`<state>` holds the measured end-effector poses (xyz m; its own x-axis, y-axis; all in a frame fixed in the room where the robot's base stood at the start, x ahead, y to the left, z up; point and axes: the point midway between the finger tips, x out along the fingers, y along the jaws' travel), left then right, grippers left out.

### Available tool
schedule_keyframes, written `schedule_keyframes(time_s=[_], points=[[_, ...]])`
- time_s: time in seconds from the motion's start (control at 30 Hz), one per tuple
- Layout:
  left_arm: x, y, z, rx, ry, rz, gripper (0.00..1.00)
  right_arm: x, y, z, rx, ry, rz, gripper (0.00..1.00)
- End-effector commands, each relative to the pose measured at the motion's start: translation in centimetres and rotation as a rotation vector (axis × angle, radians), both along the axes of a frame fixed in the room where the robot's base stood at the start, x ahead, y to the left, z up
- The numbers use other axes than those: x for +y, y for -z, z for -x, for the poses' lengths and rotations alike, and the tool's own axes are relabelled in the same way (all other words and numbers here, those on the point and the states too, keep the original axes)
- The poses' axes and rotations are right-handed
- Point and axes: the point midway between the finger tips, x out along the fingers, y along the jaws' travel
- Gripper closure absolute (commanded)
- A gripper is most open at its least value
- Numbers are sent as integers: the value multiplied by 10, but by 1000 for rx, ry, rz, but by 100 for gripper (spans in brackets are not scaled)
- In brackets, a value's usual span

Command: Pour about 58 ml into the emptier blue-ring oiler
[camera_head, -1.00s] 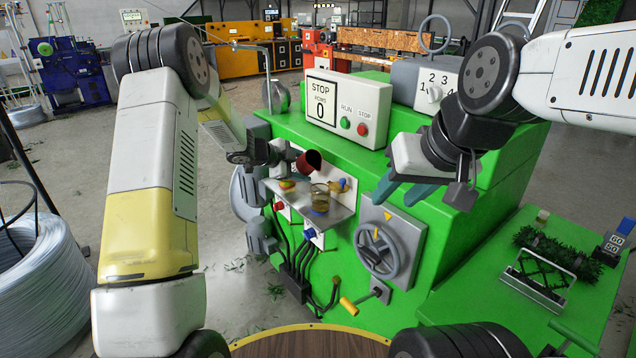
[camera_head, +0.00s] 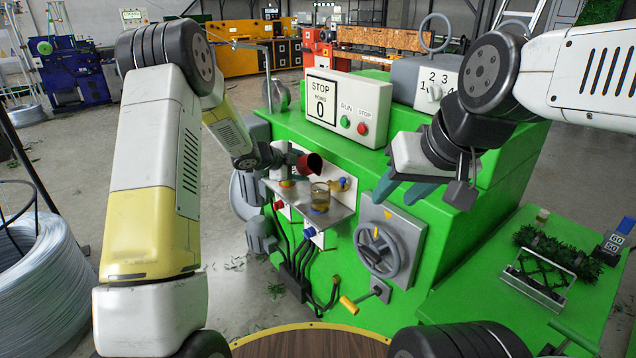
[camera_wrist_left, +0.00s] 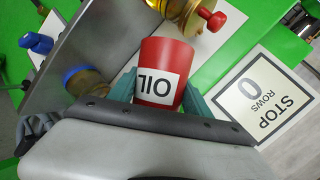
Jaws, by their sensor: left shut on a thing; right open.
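My left gripper (camera_head: 297,161) is shut on a red can (camera_head: 314,163) and holds it above the small shelf. Its "OIL" label shows in the left wrist view (camera_wrist_left: 158,85). The can is tilted, its dark mouth toward the right. A glass oiler (camera_head: 320,199) with amber liquid low inside stands on the shelf below and right of the mouth. Its blue ring shows in the left wrist view (camera_wrist_left: 82,80). A brass oiler with a red knob (camera_wrist_left: 212,20) is partly hidden in the head view (camera_head: 287,184). No stream shows. My right gripper (camera_head: 403,190) is open and empty.
The metal shelf (camera_head: 301,208) juts from the green machine (camera_head: 450,230). A blue tap (camera_head: 343,183) sits by the glass oiler. The control box (camera_head: 378,103) reads STOP and 0 rows. A handwheel (camera_head: 378,250) is lower right. A coil of wire (camera_head: 40,290) stands left.

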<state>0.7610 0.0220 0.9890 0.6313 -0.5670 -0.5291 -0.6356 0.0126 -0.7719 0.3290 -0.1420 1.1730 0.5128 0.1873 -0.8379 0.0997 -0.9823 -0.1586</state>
Motion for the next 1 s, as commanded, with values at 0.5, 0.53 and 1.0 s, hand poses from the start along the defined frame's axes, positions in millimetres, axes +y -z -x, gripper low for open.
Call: schedule_keyframes(time_s=[0.5,0.53,1.0], points=[[-1,0,0,-40,0,-26,99,0,0,0,0,0,0,59],[-1,0,0,-42,1,-28,99,0,0,0,0,0,0,59],[-1,0,0,-79,0,-56,99,0,0,0,0,0,0,59]])
